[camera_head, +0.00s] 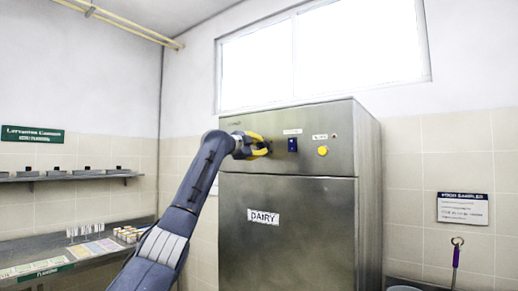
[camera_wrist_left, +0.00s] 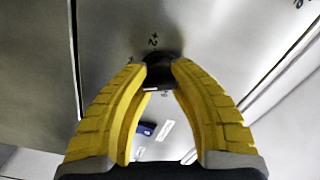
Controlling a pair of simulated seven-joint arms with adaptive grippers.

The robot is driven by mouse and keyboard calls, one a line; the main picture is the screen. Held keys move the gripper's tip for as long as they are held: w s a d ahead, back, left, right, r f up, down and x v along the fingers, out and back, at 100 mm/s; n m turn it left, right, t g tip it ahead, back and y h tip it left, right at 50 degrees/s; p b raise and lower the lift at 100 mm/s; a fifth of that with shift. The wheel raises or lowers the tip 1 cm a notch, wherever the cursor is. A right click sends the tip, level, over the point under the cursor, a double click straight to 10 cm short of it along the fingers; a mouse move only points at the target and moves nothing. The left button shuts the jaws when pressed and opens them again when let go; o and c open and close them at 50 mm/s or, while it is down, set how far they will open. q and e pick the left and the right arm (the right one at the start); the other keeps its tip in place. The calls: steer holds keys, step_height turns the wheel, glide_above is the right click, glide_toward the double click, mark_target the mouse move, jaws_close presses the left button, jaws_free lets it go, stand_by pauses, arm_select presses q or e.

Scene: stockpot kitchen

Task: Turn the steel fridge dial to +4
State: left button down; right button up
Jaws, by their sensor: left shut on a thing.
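The steel fridge (camera_head: 287,215) stands in the middle of the head view with a DAIRY label on its door. My left gripper (camera_head: 260,147) is at the left part of its top panel and hides the dial there. In the left wrist view the dark round dial (camera_wrist_left: 160,74) sits between the yellow fingertips of my left gripper, which is shut on it. A "+2" mark (camera_wrist_left: 153,40) shows just beyond the dial. Other marks around the dial are too small or covered to read, and I cannot tell the dial's setting. My right gripper is not in view.
Right of the dial on the panel are a blue switch (camera_head: 292,144) and a yellow round button (camera_head: 322,150). A steel counter (camera_head: 60,270) with small boxes and cards stands at the left, under a shelf (camera_head: 75,176).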

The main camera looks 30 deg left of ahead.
arm_select(q)
steer(key=shift+m, duration=2.3)
steer(key=c, duration=1)
jaws_free()
steer(key=shift+o, duration=0.2)
steer(key=shift+s, duration=0.15)
steer(key=s, duration=1.1)
steer(key=shift+s+a, duration=0.3)
steer(key=shift+f, duration=0.1)
